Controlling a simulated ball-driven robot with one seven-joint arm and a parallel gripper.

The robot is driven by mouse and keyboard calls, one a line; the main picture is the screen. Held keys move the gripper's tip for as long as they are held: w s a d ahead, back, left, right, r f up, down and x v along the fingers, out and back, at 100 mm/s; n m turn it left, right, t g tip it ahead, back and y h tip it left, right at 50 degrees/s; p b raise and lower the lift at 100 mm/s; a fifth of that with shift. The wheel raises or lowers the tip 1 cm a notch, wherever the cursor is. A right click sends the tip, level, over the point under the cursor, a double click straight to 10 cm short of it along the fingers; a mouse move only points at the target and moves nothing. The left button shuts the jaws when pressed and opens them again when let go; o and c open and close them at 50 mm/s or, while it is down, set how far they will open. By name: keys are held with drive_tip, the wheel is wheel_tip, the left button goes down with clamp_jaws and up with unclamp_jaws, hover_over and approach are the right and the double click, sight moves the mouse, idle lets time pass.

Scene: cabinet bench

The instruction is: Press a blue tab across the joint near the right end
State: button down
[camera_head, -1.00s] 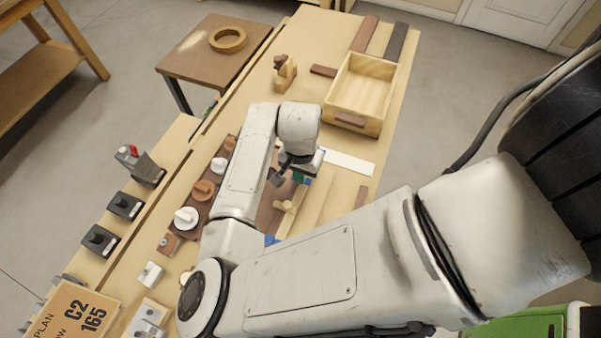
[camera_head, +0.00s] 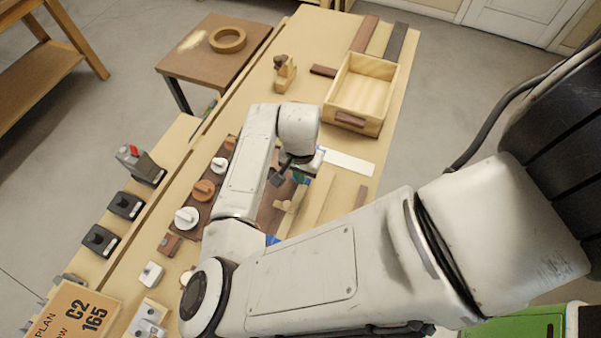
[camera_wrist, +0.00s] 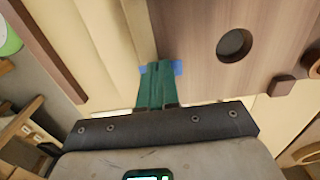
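My gripper's teal fingers (camera_wrist: 157,92) look shut together in the wrist view, with tips over the joint between a brown panel (camera_wrist: 203,42) and a light wood strip (camera_wrist: 137,28). A blue tab (camera_wrist: 177,67) shows on both sides of the tips and spans the joint; its middle is hidden. I cannot tell whether it is gripped or only under the tips. Another blue tab (camera_head: 272,240) lies near the panel's near end.
A wooden clamp-like piece (camera_head: 288,206) stands by the joint. A rack of white and brown knobs (camera_head: 205,190) lies left of my arm. An open wooden drawer box (camera_head: 362,87) stands beyond, with a white strip (camera_head: 349,163) nearer. Black switch boxes (camera_head: 124,205) line the left edge.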

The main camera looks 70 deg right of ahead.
drive_tip(key=c, duration=0.9)
unclamp_jaws()
drive_tip(key=shift+r, duration=0.15)
drive_tip(key=shift+r+p, duration=2.35)
drive_tip(key=shift+r, duration=1.3)
drive_tip(key=shift+d, duration=0.1)
